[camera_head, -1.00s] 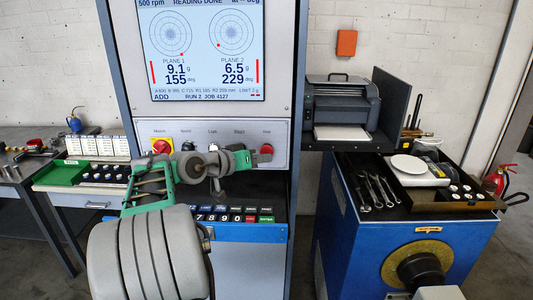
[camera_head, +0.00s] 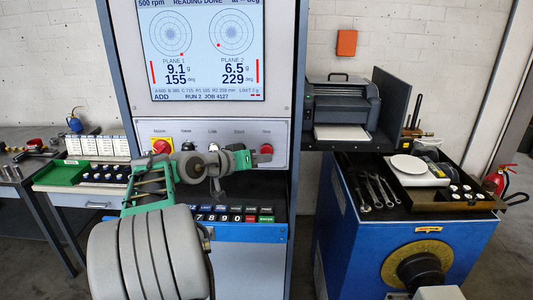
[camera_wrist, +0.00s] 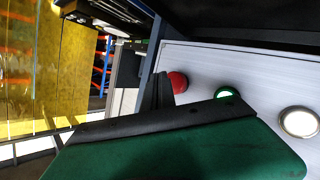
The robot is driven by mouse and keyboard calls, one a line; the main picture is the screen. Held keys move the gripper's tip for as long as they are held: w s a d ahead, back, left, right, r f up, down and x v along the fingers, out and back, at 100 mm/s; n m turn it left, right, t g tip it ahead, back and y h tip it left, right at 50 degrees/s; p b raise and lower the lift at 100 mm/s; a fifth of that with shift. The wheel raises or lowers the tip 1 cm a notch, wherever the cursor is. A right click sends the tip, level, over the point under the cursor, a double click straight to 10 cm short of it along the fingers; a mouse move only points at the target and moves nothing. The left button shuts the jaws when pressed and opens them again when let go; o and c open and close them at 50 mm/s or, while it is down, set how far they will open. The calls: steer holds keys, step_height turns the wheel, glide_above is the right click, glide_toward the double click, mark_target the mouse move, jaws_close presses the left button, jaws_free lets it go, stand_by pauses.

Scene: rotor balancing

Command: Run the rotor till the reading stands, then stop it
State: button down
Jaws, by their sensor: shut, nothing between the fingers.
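The balancing machine's screen (camera_head: 205,50) reads 500 rpm and READING DONE, with plane 1 at 9.1 g, 155 deg and plane 2 at 6.5 g, 229 deg. Below it is a button panel (camera_head: 280,129) with small labels. My gripper (camera_head: 262,158) is shut and empty at the panel's right end. Its tips are close to the red button (camera_head: 266,149), also in the wrist view (camera_wrist: 177,82); I cannot tell whether they touch. In the wrist view a lit green button (camera_wrist: 227,93) and a lit white button (camera_wrist: 299,122) sit beside the red one. The rotor is not clearly visible.
A red mushroom knob (camera_head: 162,147) is at the panel's left end. A keypad (camera_head: 236,218) lies below my forearm. At right, a printer (camera_head: 342,105) stands by a blue cabinet (camera_head: 350,240) with wrenches (camera_head: 376,190) and a tray on top. A bench with a green bin (camera_head: 62,173) is at left.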

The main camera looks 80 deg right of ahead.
stand_by(0.3)
steer(key=shift+d, duration=0.4)
steer(key=shift+w+d, duration=0.2)
steer(key=shift+d, duration=0.2)
stand_by(0.5)
stand_by(0.3)
steer(key=shift+s+a+b, duration=0.25)
steer(key=shift+a+b, duration=0.05)
steer(key=shift+a, duration=0.5)
steer(key=shift+s+a+b, duration=0.25)
steer(key=shift+a+b, duration=0.3)
steer(key=shift+a, duration=0.7)
steer(key=shift+s+a+b, duration=0.25)
steer(key=shift+a+b, duration=0.3)
steer(key=shift+a, duration=0.65)
